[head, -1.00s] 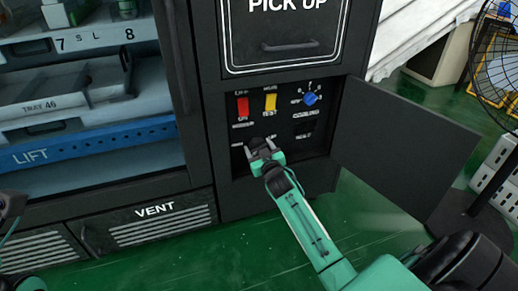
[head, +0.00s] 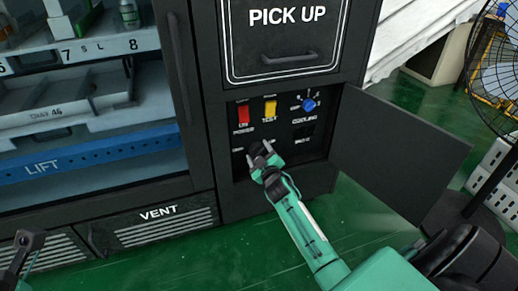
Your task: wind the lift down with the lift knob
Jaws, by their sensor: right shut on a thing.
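The lift (head: 100,153) is a blue perforated bar marked LIFT, low behind the cabinet's opening at the left, below the tray marked 46 (head: 85,108). The open control compartment (head: 318,150) is at the centre. My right gripper (head: 263,155) reaches into its lower left part, shut on a dark knob. The fingers and the dark panel mostly hide the knob, so its angle cannot be read. My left gripper (head: 27,242) shows only partly at the lower left edge, away from the panel; its jaws are unclear.
Above the held knob are a red switch (head: 244,114), a yellow switch (head: 269,110) and a blue knob (head: 308,105). The open compartment door (head: 400,155) stands to the right of my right arm. A fan (head: 495,70) stands farther right. Green floor is clear in front.

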